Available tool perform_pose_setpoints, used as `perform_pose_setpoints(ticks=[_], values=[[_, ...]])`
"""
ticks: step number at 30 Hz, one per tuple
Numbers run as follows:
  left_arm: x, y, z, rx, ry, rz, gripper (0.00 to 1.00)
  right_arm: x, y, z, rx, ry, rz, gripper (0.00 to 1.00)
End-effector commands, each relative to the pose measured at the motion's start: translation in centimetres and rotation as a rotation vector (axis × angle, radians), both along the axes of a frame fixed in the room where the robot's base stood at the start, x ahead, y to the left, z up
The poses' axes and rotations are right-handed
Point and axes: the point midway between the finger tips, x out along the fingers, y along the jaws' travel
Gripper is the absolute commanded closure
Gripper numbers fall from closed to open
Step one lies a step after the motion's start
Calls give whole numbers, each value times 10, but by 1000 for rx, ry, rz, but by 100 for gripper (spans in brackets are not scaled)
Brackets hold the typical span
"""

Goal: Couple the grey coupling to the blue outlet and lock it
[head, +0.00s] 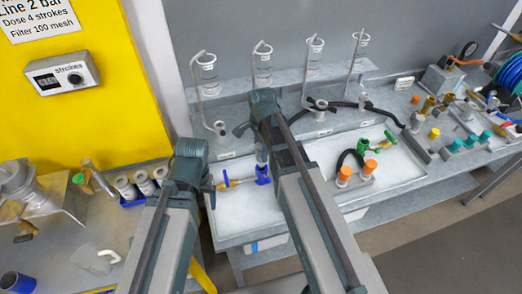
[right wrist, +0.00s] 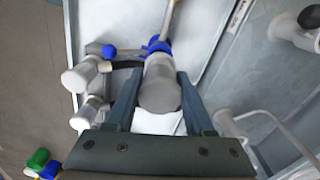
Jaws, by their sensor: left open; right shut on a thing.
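The grey coupling (right wrist: 158,88) is a short cylinder between the two fingers of my right gripper (right wrist: 160,100). My right gripper (head: 262,150) is shut on it low over the white tray. A blue collar (right wrist: 157,47) with a brass stem (right wrist: 174,14) lies just beyond the coupling, in line with it. Blue parts (head: 263,176) also show below the right gripper in the head view. I cannot tell whether coupling and blue collar are joined or only close. My left gripper (head: 189,160) is open at the tray's left side, its fingertips mostly hidden.
Orange-capped fittings (head: 368,167) with a black hose and a green fitting (head: 363,146) stand on the tray's right half. A rack of clear cylinders (head: 262,62) lines the back. White rolls (head: 143,183) sit left of the left gripper. Bare tray (head: 232,222) shows in front.

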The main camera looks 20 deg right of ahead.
Motion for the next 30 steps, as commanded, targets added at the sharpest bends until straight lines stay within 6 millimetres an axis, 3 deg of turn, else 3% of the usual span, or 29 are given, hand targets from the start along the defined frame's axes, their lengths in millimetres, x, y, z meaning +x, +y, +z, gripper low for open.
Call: perform_pose_setpoints(ticks=[30], values=[[0, 0, -8, 0, 0, 0, 18, 0, 0, -8, 0, 0, 0, 100]])
